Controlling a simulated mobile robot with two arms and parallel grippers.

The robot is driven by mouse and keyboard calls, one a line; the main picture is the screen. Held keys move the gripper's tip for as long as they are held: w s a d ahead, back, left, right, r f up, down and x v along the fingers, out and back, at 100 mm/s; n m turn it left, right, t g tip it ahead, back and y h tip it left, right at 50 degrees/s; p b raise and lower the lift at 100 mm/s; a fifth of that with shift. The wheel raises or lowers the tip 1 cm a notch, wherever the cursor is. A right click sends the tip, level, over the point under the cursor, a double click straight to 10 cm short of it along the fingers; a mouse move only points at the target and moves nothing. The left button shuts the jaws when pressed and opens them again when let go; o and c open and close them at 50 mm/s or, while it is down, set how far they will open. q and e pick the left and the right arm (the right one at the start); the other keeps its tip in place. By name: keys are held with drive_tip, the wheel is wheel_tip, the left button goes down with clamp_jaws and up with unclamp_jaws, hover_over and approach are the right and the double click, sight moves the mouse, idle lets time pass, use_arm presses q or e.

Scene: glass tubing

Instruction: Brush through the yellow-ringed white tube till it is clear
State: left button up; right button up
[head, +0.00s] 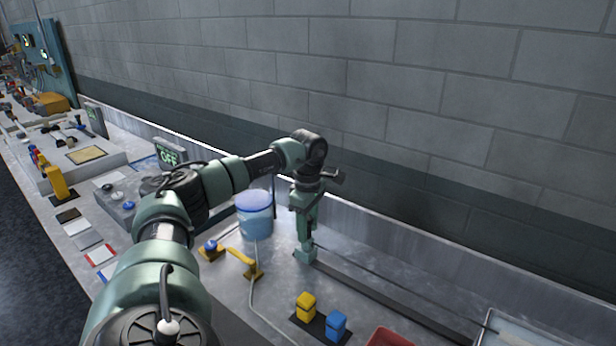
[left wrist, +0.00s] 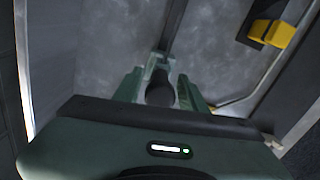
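My left gripper (head: 305,256) points down at the bench near the back wall. In the left wrist view its two green fingers (left wrist: 160,92) stand on either side of a dark rounded piece (left wrist: 160,86); I cannot tell whether they grip it. A thin dark rod (head: 390,284) runs from near the gripper toward the lower right; I cannot tell whether it is the brush. I cannot make out a white tube with a yellow ring. My right gripper is not in view.
A blue-lidded tub (head: 254,220) stands left of the gripper. A yellow stand (head: 245,262) and pale hose (head: 253,300) are nearby. Yellow (head: 306,306) and blue (head: 336,325) blocks, a red bin (head: 390,338) and a pale tray (head: 515,332) lie in front and right.

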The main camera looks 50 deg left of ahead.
use_arm(q)
wheel_tip(320, 180, up, 8)
drive_tip(key=shift+f+b, duration=0.1)
drive_tip(key=shift+b, duration=0.4)
drive_tip(key=shift+f, duration=0.1)
idle(0.5)
